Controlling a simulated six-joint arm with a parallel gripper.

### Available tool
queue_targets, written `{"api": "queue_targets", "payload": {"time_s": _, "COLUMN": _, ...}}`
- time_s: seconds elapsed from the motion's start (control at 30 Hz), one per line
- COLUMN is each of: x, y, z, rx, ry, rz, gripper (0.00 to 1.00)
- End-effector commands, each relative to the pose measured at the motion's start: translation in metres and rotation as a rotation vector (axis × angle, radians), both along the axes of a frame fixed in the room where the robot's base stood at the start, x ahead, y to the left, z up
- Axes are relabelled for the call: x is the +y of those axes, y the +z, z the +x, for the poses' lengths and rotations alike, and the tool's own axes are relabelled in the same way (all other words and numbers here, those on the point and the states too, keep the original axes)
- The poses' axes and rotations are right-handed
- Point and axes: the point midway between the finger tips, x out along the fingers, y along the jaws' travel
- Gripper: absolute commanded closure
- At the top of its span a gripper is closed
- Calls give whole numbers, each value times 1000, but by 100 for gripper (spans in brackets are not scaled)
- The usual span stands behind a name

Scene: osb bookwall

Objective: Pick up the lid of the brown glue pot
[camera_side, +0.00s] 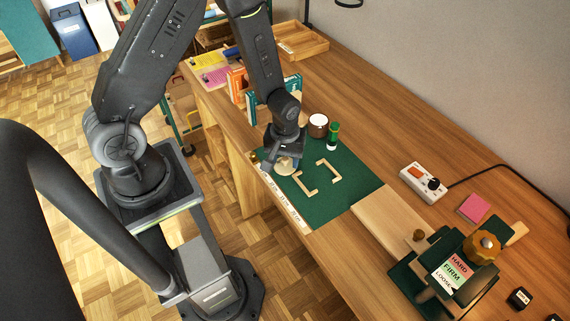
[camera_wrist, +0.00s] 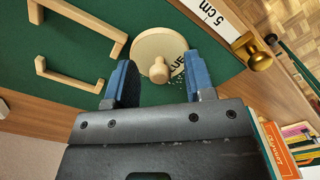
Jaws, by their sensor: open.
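The lid (camera_wrist: 150,47) is a pale round disc with a small wooden knob (camera_wrist: 159,70) and dark lettering, partly legible as "LUE". It lies on the green mat (camera_wrist: 100,95), and in the side view the lid (camera_side: 285,166) shows near the mat's left corner, partly hidden by my gripper. My gripper (camera_wrist: 160,72) is open and empty, its blue fingers on either side of the knob in the wrist view. I cannot tell how far above the lid they are. The brown glue pot (camera_side: 318,130) stands behind my gripper, with a white top.
A green-and-white bottle (camera_side: 333,142) stands beside the pot. Two wooden corner brackets (camera_side: 328,172) lie on the mat, right of the lid. A marked white strip (camera_side: 290,206) runs along the front edge. Books (camera_side: 239,88) stand at the left. A clamp device (camera_side: 455,275) is at the right.

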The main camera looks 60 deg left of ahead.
Motion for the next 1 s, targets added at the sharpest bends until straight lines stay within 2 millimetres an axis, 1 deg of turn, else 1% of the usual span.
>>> {"api": "queue_targets", "payload": {"time_s": 0.07, "x": 0, "y": -3, "z": 0, "rx": 0, "ry": 0, "rz": 0, "gripper": 51}}
{"api": "queue_targets", "payload": {"time_s": 0.27, "x": 0, "y": -3, "z": 0, "rx": -1, "ry": 0, "rz": 0, "gripper": 51}}
{"api": "queue_targets", "payload": {"time_s": 0.77, "x": 0, "y": -3, "z": 0, "rx": 0, "ry": 0, "rz": 0, "gripper": 99}}
{"api": "queue_targets", "payload": {"time_s": 0.8, "x": 0, "y": -3, "z": 0, "rx": 0, "ry": 0, "rz": 0, "gripper": 100}}
{"api": "queue_targets", "payload": {"time_s": 1.0, "x": 0, "y": -2, "z": 0, "rx": 0, "ry": 0, "rz": 0, "gripper": 100}}
